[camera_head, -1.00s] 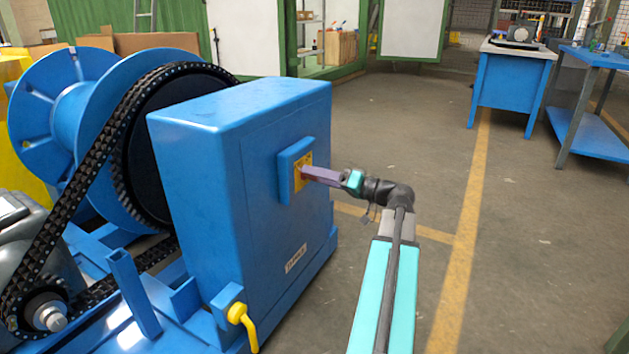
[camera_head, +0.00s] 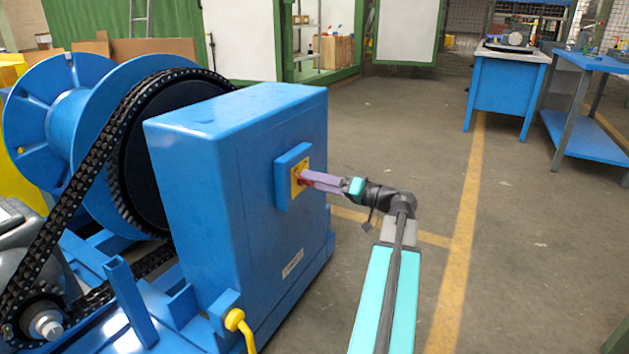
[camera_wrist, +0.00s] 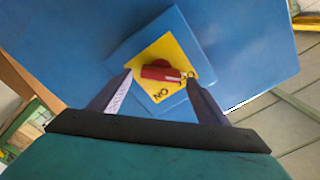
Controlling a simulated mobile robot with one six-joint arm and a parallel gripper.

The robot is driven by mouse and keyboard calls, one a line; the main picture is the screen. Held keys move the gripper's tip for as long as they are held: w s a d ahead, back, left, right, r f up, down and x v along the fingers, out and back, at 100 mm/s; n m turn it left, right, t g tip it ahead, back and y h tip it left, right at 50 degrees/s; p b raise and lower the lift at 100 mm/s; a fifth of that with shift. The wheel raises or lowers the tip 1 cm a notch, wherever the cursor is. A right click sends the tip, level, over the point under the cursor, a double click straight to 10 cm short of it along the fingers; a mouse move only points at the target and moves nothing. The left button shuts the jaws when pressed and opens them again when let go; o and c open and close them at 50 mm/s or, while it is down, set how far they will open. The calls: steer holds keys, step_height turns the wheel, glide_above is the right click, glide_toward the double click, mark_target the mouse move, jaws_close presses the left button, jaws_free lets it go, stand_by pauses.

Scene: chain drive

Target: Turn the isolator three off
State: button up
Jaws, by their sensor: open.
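The isolator is a red rotary handle (camera_wrist: 162,74) on a yellow plate (camera_wrist: 165,57), which also shows in the head view (camera_head: 300,176). The plate sits on a blue box on the side of the blue cabinet (camera_head: 262,190). In the wrist view the handle lies across the plate, with the word "ON" printed below it and a small metal ring at its right end. My gripper (camera_wrist: 158,88) is open, one finger on each side of the handle, pointing at the plate. I cannot tell whether either finger touches the handle.
A black chain (camera_head: 100,175) runs over a large sprocket beside a blue drum (camera_head: 75,125) at left. A blue table (camera_head: 505,85) stands far back right.

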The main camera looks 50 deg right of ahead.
steer(key=p+v, duration=0.4)
steer(key=v, duration=0.8)
steer(key=shift+s, duration=0.3)
